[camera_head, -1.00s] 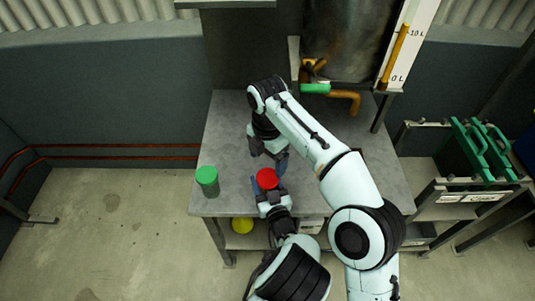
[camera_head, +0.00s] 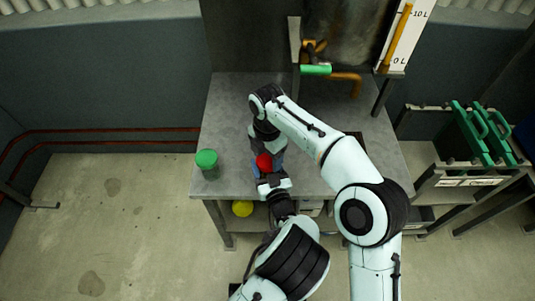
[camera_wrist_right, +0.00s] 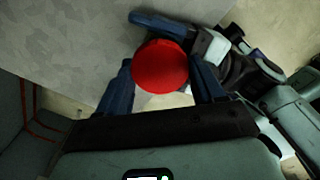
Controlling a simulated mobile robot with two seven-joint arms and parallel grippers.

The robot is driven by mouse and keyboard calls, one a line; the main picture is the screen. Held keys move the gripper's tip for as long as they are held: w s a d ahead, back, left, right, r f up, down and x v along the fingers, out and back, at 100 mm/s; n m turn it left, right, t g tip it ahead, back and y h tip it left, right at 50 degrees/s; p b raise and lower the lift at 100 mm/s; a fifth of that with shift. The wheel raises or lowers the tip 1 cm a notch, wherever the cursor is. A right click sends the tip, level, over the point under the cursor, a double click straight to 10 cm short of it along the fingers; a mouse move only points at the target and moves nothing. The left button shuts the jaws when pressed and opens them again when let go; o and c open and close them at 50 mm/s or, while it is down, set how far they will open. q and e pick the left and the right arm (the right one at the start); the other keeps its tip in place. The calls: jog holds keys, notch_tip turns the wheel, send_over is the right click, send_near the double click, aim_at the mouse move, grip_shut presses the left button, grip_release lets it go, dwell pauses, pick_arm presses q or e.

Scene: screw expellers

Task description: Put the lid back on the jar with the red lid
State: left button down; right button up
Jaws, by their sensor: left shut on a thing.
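The red lid (camera_head: 264,162) is seen from above at the front middle of the table; the jar under it is mostly hidden. My left gripper (camera_head: 268,172) is shut on the jar with the red lid, coming in from the front. My right gripper (camera_head: 262,148) is beside the lid, and its fingers are partly hidden in the head view. In the right wrist view the red lid (camera_wrist_right: 160,67) lies between the two blue fingers of my right gripper (camera_wrist_right: 160,75), which are spread apart. Whether they touch the lid is unclear. My left gripper (camera_wrist_right: 200,42) also shows there.
A jar with a green lid (camera_head: 207,159) stands near the table's left edge. A yellow-lidded item (camera_head: 242,208) is on the shelf below. A tank with a green-handled tap (camera_head: 316,70) is at the back. The table (camera_head: 228,110) is clear at left back.

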jog(key=m, duration=0.3)
jog(key=shift+m, duration=0.3)
jog(key=m, duration=0.4)
jog(key=shift+m, duration=0.3)
jog(key=m, duration=0.8)
jog(key=o, duration=1.2)
jog(key=shift+c, duration=0.2)
jog(key=shift+r, duration=2.25)
